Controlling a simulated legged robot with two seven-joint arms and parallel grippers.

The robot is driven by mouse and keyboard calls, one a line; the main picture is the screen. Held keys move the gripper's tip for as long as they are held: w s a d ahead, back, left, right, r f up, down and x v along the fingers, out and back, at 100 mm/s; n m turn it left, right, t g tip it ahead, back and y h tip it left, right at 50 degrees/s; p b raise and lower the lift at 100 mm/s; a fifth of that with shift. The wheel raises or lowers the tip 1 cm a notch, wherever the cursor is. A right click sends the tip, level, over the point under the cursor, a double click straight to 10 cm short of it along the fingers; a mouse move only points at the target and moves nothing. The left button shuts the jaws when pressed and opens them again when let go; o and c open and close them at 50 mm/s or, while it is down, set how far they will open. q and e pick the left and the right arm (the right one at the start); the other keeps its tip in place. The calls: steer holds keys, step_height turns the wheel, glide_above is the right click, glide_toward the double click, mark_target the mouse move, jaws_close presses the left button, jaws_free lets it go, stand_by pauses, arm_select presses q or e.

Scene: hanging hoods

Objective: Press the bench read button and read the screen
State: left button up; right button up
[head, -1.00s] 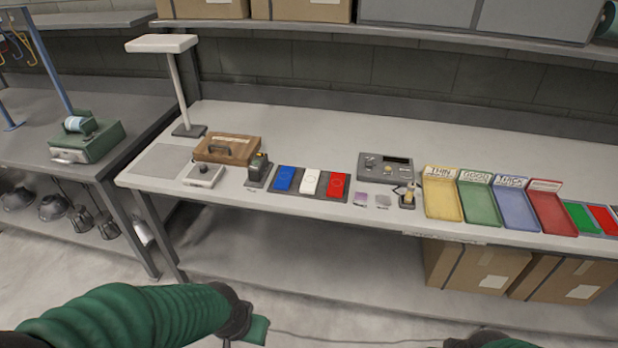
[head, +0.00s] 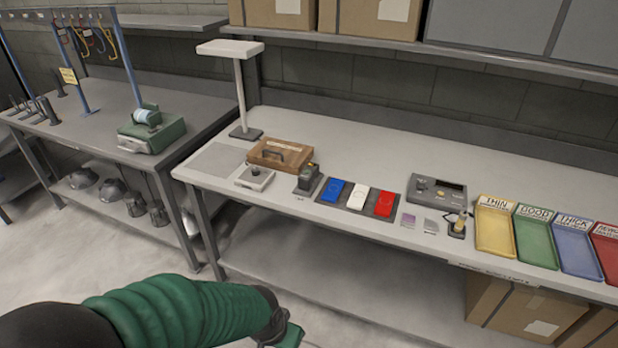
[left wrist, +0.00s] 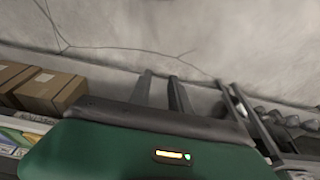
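On the light grey bench (head: 340,135) a small grey box with a dark round knob or button (head: 254,177) stands near the front left. A small dark device (head: 307,179) with a greenish face is right of it. A dark grey instrument (head: 437,190) with a small display stands further right; I cannot read any text on it. My left arm comes in low in front of the bench, with its green hand at the bottom edge, well apart from these things. My right gripper is out of view.
A brown case (head: 280,153) and a white-topped stand (head: 240,95) are behind the box. Blue, white and red pieces lie on a dark mat (head: 330,207). Labelled trays (head: 494,230) stand at right. A side table (head: 100,125) is at left.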

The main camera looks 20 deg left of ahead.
arm_select(q)
jaws_close()
stand_by(1.4)
